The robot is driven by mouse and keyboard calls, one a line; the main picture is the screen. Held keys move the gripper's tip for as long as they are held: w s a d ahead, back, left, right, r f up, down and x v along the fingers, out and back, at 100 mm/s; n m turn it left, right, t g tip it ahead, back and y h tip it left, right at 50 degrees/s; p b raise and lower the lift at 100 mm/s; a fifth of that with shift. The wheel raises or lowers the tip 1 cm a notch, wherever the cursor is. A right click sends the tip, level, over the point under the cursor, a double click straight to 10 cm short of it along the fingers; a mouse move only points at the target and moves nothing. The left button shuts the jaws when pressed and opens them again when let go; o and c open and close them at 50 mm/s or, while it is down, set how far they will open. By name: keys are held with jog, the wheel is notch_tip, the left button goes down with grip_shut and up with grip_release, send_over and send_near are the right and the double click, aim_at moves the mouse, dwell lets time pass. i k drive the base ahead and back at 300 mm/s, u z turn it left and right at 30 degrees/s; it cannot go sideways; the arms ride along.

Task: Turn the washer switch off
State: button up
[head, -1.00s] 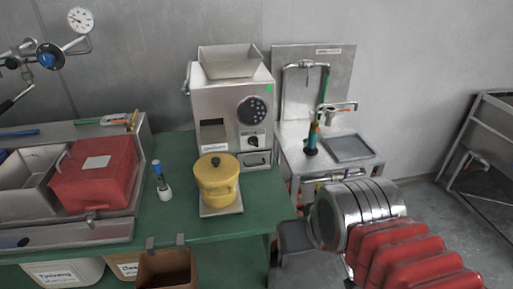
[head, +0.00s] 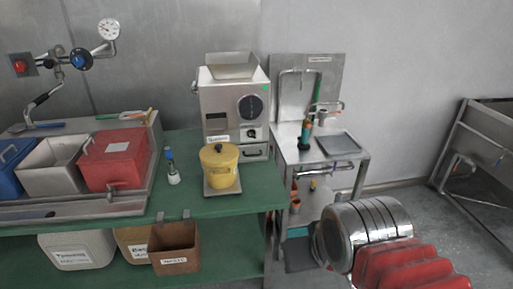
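No part is plainly labelled as the washer switch. A grey wall box with a red round knob (head: 19,66) shows at the upper left edge, beside a pipe with a blue valve knob (head: 79,59). A steel wash stand (head: 322,152) with a tap and pipes stands against the wall right of centre. Any switch on it is too small to tell. My gripper's fingers are not seen; only a shiny metal cylinder and red ribbed part, apparently of my arm, show at the lower right.
A green bench (head: 205,205) carries a steel grinder (head: 220,95), a yellow pot (head: 219,167), and a sink tray with a red bin (head: 114,158). A brown box (head: 173,246) hangs at its front. A steel frame (head: 480,150) stands at the right. Floor between is clear.

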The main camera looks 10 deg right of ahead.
aim_at(251, 133)
jog(key=k, duration=0.65)
jog(key=u, duration=0.7)
jog(key=i, duration=1.9)
jog(key=z, duration=0.2)
